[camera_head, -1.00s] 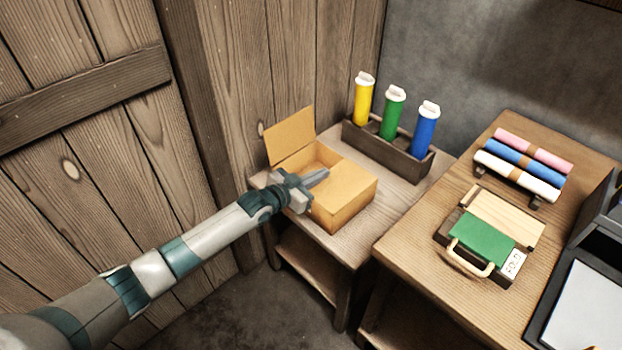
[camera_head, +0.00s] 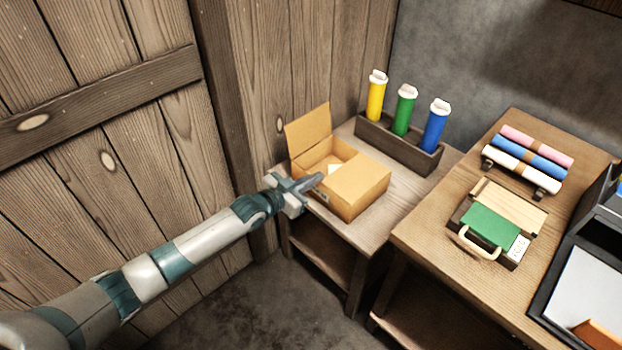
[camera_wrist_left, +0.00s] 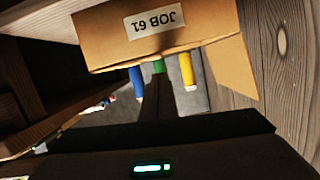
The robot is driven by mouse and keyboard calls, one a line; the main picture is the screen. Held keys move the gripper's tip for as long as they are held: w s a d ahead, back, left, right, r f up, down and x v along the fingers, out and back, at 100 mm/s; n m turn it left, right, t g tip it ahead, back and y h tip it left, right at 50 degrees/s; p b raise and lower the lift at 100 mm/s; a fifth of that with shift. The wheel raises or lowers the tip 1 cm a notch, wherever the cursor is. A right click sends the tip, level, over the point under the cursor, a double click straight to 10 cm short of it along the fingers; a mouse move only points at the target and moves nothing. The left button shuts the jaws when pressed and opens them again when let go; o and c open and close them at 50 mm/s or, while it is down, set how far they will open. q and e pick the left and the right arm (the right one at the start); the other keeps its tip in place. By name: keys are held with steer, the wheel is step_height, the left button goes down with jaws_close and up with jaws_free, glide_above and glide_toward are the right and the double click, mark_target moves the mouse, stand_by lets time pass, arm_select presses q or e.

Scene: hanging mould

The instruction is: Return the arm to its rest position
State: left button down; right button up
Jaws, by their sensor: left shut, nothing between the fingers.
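My left arm comes in from the lower left in the head view. Its gripper (camera_head: 312,184) is shut and empty, at the front left side of an open cardboard box (camera_head: 362,190). In the head view the fingertips overlap the box's near edge; I cannot tell whether they touch it. The box has one flap raised, and something pale shows inside. In the left wrist view the box (camera_wrist_left: 210,32) appears upside down with a label reading "JOB 61". My right gripper is not in view.
The box stands on a small wooden table (camera_head: 372,236), before a rack (camera_head: 400,148) of yellow, green and blue tubes. At right, a larger table (camera_head: 425,240) holds rolled sheets (camera_head: 528,163), a green-and-wood folding device (camera_head: 490,229) and a dark tray (camera_head: 545,312). A plank wall is at left.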

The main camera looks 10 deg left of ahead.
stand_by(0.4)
arm_select(q)
steer(key=s+a+f+n+g+y, duration=0.1)
steer(key=s+a+f+n+y, duration=0.1)
steer(key=s+f, duration=0.8)
steer(key=s+a+f+n+g+y, duration=0.15)
steer(key=s+f, duration=0.45)
steer(key=f, duration=0.8)
steer(key=s+a+f+g+y, duration=0.1)
steer(key=s+f, duration=0.4)
steer(key=s, duration=0.4)
steer(key=s+a+f+n+g+y, duration=0.1)
steer(key=s+f, duration=0.5)
steer(key=s, duration=0.4)
steer(key=s+a+f+n+g+y, duration=0.1)
steer(key=s+f, duration=0.5)
steer(key=s, duration=0.3)
steer(key=shift+s+a+f+y, duration=0.15)
steer(key=shift+s+a+y, duration=0.05)
steer(key=shift+s+y, duration=0.15)
steer(key=shift+g, duration=0.25)
